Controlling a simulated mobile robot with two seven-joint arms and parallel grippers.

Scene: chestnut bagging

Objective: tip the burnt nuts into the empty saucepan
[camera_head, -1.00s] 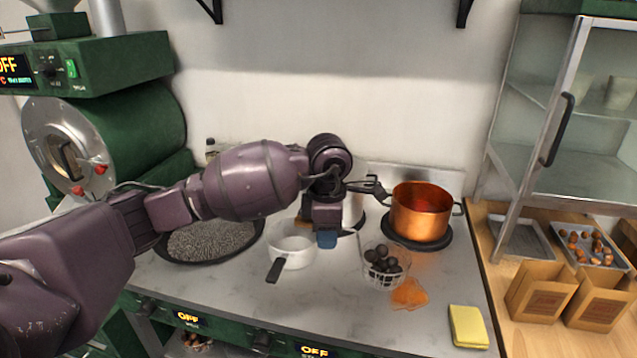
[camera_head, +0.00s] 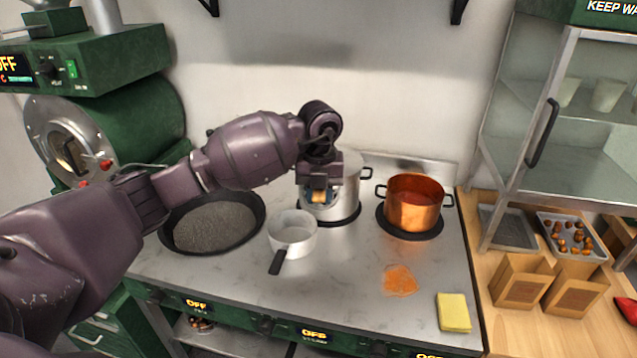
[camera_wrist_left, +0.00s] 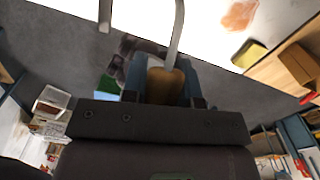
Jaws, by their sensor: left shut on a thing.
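The empty white saucepan (camera_head: 292,231) stands on the stove top, its dark handle pointing to the front. My left gripper (camera_head: 319,197) is above and behind it to the right, in front of a steel pot. It is shut on a wooden handle, which also shows in the left wrist view (camera_wrist_left: 163,84) with a metal stem running off the top edge. The wire basket and burnt nuts are not visible in either view now. My right gripper is not in view.
A steel pot (camera_head: 347,190) and a copper pot (camera_head: 413,206) stand at the back. A wide dark pan (camera_head: 250,241) of grey grains is left of the saucepan. An orange patch (camera_head: 400,280) and a yellow sponge (camera_head: 453,312) lie on the otherwise clear front right.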

